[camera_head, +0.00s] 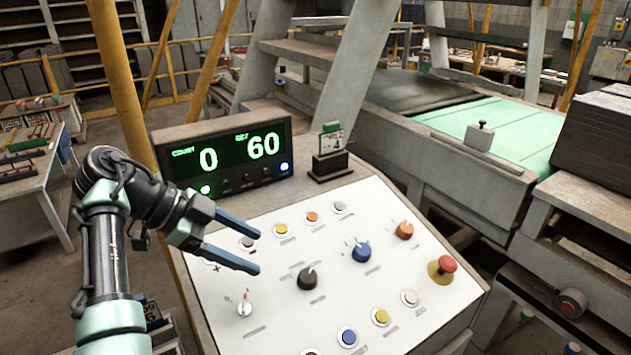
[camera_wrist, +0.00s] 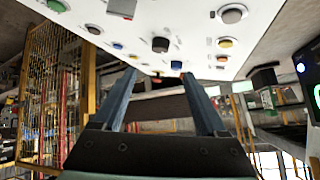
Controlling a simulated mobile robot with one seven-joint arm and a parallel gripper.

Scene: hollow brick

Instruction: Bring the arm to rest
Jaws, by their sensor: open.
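My gripper (camera_head: 258,248) is open and empty in the head view, with its two blue fingers apart. It hangs over the left part of a white control panel (camera_head: 420,262) and points right. In the wrist view my gripper (camera_wrist: 158,82) shows both fingers spread with nothing between them. The panel (camera_wrist: 190,45) fills the top of the wrist view. It carries a black knob (camera_head: 308,278), a blue knob (camera_head: 361,251), an orange knob (camera_head: 403,230), a white switch (camera_head: 244,305) and a red mushroom button (camera_head: 446,264). I cannot tell whether the fingers touch the panel.
A display box (camera_head: 228,155) reading COUNT 0 and SET 60 stands behind the gripper. A small card holder (camera_head: 330,150) stands right of it. A yellow post (camera_head: 122,90) rises behind my arm. A machine bed with a green surface (camera_head: 505,130) lies at the back right.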

